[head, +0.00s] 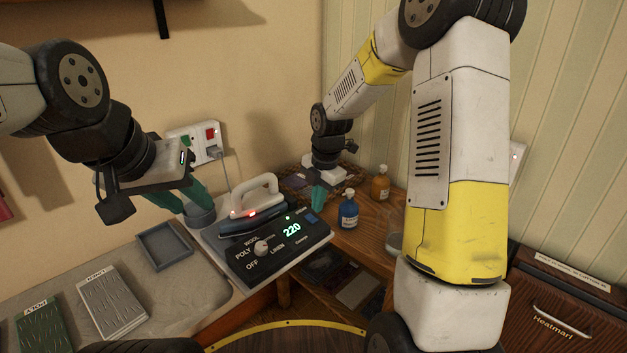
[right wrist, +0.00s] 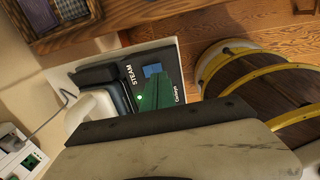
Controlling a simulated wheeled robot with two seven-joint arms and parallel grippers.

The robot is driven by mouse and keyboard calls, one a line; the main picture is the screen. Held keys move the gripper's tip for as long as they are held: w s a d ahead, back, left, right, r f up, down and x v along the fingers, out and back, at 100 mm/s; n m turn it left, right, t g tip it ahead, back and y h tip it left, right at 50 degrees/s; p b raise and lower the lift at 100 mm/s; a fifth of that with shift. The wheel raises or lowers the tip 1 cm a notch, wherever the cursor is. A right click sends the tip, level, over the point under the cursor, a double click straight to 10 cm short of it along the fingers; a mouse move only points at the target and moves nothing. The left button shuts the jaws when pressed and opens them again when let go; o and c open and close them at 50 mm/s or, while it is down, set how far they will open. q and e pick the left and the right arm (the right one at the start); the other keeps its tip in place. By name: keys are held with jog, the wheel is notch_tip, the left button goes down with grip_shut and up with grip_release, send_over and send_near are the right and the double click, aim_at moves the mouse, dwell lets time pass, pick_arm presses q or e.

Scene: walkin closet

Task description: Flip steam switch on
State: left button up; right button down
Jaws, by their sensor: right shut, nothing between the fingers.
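The ironing station (head: 275,262) has a black panel with a dial and a lit green "220" display. Its steam switch (head: 310,218) is a small blue rocker at the panel's right corner. It also shows in the right wrist view (right wrist: 152,70), near the printed word STEAM. I cannot tell which way the rocker is tipped. My right gripper (head: 317,200) is shut and empty, pointing down above that corner. Its green fingertips (right wrist: 153,88) appear just beside the switch; contact is unclear. My left gripper (head: 194,208) appears open, its green fingers over a grey cup (head: 199,219).
An iron (head: 255,198) with a white handle and red light rests behind the panel. A blue bottle (head: 348,210) and an amber bottle (head: 380,184) stand right of it. A wall socket (head: 197,140) with a plugged cord is behind. A grey tray (head: 164,246) lies left.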

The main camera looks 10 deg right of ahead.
aim_at(315, 221)
jog(key=shift+w+a+f, duration=0.1)
jog(key=shift+w+f, duration=0.05)
jog(key=shift+f, duration=0.9)
jog(key=shift+w+a+f, duration=0.1)
jog(key=shift+f, duration=0.9)
jog(key=shift+s+f, duration=0.1)
jog(key=shift+f, duration=0.15)
jog(key=shift+r, duration=0.15)
jog(key=shift+r, duration=0.65)
